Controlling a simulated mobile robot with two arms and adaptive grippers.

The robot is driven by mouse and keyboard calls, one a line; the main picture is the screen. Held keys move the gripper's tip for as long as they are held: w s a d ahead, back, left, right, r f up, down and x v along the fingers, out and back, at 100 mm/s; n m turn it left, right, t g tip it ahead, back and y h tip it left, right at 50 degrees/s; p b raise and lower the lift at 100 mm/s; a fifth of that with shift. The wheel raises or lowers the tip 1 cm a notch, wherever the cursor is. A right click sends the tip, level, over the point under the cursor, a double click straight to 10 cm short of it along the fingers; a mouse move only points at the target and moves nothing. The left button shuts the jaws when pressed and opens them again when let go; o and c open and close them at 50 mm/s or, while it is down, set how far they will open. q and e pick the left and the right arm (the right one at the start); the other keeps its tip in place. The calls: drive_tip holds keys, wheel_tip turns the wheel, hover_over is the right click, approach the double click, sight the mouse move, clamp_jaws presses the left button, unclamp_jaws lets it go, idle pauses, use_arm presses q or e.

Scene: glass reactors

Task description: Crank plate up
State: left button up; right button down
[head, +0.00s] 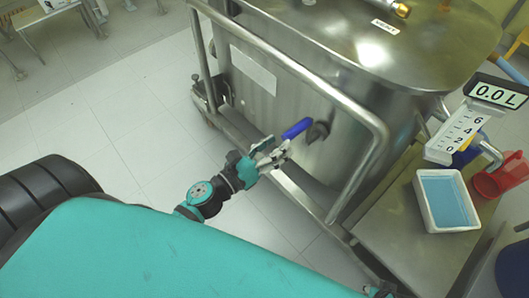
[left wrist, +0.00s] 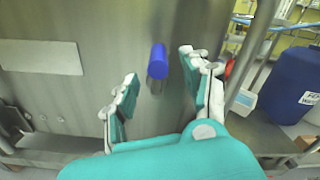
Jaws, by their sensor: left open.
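A crank with a blue handle (head: 297,128) and a dark hub (head: 318,132) sits on the side of the steel vessel (head: 335,100). My left gripper (head: 271,157) is open and empty, close to the handle on its near side. In the left wrist view, the blue handle (left wrist: 159,61) shows beyond and between the spread fingers of my left gripper (left wrist: 160,72), with no finger seen touching it. A flat metal plate (head: 385,225) at the right bears a white tray (head: 470,228) with blue liquid. My right gripper is not in view.
A bent metal rail (head: 372,150) runs around the vessel near my left arm. A red jug (head: 500,176) and a 0.0 L display (head: 498,94) are at the right. A blue barrel (left wrist: 292,84) stands right in the wrist view. Tiled floor (head: 110,120) is clear at left.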

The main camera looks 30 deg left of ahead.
use_arm(q)
drive_tip(key=v, duration=0.4)
drive_tip(key=shift+s, duration=0.15)
idle(0.4)
